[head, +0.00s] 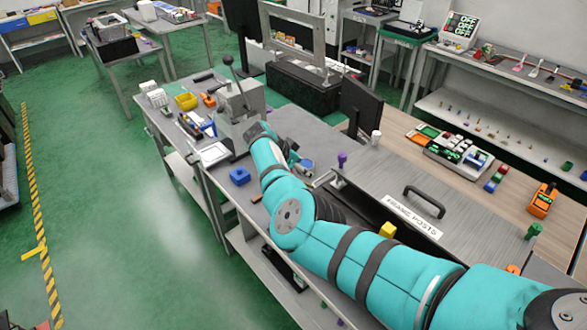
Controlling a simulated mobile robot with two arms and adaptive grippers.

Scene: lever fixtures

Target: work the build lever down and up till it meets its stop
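A grey block-shaped fixture (240,102) stands on the workbench left of centre. A thin lever (233,74) with a dark ball knob rises from it, tilted slightly left at the top. No label marks it as the build lever in this view. My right arm comes in from the lower right, and its far end lies just in front of the fixture. Dark parts of my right gripper (284,150) show beside the wrist, but its fingers are mostly hidden and I cannot tell if it touches anything. My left gripper is not in view.
A dark monitor (361,106) and a white cup (376,137) stand to the right. A "FRAME POSTS" label (412,216) sits beside a black handle (425,199).

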